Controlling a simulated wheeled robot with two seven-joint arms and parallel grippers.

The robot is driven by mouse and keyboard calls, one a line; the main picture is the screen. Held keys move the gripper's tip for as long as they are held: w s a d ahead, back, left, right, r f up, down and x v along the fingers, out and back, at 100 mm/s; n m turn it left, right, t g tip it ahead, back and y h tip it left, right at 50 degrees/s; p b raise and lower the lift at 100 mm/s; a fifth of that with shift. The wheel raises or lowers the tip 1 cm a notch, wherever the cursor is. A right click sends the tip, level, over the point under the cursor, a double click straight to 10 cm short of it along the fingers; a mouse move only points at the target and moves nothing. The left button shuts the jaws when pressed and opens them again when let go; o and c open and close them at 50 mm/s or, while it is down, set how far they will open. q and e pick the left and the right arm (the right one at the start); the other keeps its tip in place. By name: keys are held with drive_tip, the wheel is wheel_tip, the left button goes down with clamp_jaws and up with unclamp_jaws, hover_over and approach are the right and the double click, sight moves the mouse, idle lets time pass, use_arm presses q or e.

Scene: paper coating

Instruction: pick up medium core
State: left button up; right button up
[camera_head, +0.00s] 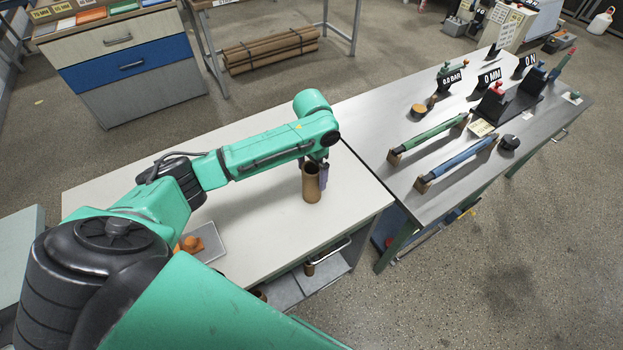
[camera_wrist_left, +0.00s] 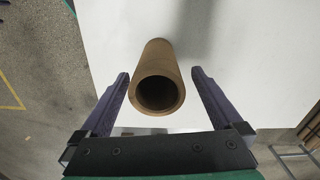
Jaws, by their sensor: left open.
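A brown cardboard core (camera_head: 312,186) stands upright on the white table near its right end. In the left wrist view the core (camera_wrist_left: 157,78) shows its open round top, between the two finger lines. My left gripper (camera_head: 324,176) is at the core, and its dark purple fingers (camera_wrist_left: 161,80) are open, one on each side, with a gap to the core on both sides. Whether this core is the medium one cannot be told from its size alone. My right gripper is not in view.
The white table (camera_head: 240,180) is mostly bare around the core. A grey tray with orange things (camera_head: 205,243) lies near my arm. Brown cores (camera_head: 310,268) show on a shelf below. A grey bench (camera_head: 405,120) with tools and displays adjoins on the right.

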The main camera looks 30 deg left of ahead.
use_arm(q)
wheel_tip(320, 180, down, 3)
drive_tip(key=shift+w+f+p, duration=0.1)
drive_tip(key=shift+w+p, duration=0.05)
drive_tip(key=shift+p, duration=0.3)
drive_tip(key=shift+d+f, duration=0.15)
drive_tip(key=shift+f, duration=0.15)
drive_tip(key=shift+s, duration=0.2)
drive_tip(key=c, duration=1.4)
drive_tip(key=shift+w, duration=0.1)
drive_tip(key=shift+c, duration=0.3)
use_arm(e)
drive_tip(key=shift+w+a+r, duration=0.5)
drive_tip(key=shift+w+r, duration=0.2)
use_arm(q)
drive_tip(key=shift+r, duration=0.1)
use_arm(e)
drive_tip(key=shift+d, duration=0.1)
